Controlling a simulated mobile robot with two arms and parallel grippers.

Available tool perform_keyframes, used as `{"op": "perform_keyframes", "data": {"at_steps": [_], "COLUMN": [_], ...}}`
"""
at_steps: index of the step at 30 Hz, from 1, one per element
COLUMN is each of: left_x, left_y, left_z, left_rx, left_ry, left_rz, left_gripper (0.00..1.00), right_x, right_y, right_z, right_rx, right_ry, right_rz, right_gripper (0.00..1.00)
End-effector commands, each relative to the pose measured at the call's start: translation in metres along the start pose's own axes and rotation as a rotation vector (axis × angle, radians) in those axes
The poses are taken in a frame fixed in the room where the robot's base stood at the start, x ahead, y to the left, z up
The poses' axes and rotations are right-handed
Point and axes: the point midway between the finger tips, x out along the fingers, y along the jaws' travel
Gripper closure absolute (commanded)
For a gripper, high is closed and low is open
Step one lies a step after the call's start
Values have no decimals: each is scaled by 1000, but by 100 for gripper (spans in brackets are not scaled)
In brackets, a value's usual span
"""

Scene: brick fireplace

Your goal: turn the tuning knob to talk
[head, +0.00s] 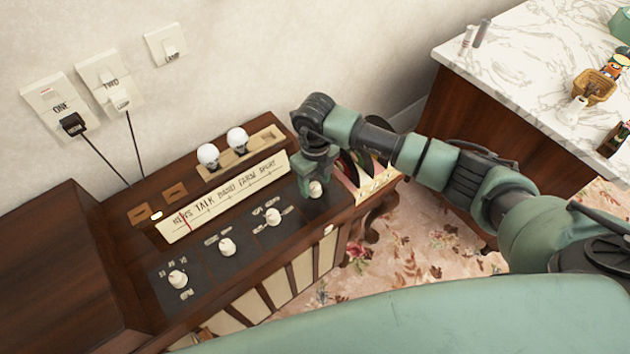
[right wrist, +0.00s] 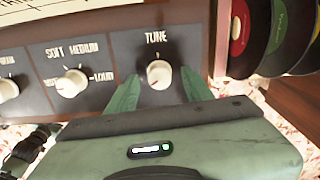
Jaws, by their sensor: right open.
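The tuning knob (right wrist: 159,74) is a white round knob under the word TUNE on the radio's dark panel. The dial strip (head: 222,196) reads NEWS, TALK, MUSIC, FARM, SPORT. Its red needle (head: 184,220) stands between NEWS and TALK, near the left end. My left gripper is not in view.
Other white knobs sit left of the tuning knob: the volume knob (right wrist: 71,83) and more (head: 227,247). Two bulbs (head: 237,139) stand behind the dial. Records (head: 350,168) stand right of the panel. A marble-topped cabinet (head: 530,60) is at the right. Plugs with cords (head: 73,124) are on the wall.

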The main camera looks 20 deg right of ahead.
Motion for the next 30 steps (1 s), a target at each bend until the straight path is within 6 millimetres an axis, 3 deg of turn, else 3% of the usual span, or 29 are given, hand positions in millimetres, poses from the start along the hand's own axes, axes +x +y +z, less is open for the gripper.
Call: {"op": "perform_keyframes", "data": {"at_steps": [11, 16, 30], "left_x": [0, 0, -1], "left_y": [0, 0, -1], "left_z": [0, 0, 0], "left_rx": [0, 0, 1], "left_ry": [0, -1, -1], "left_rz": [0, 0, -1], "left_gripper": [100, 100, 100], "right_x": [7, 7, 6], "right_y": [0, 0, 0], "right_z": [0, 0, 0], "right_rx": [-1, -1, 87], "right_ry": [-1, -1, -1], "right_rz": [1, 1, 1], "right_gripper": [52, 99, 100]}}
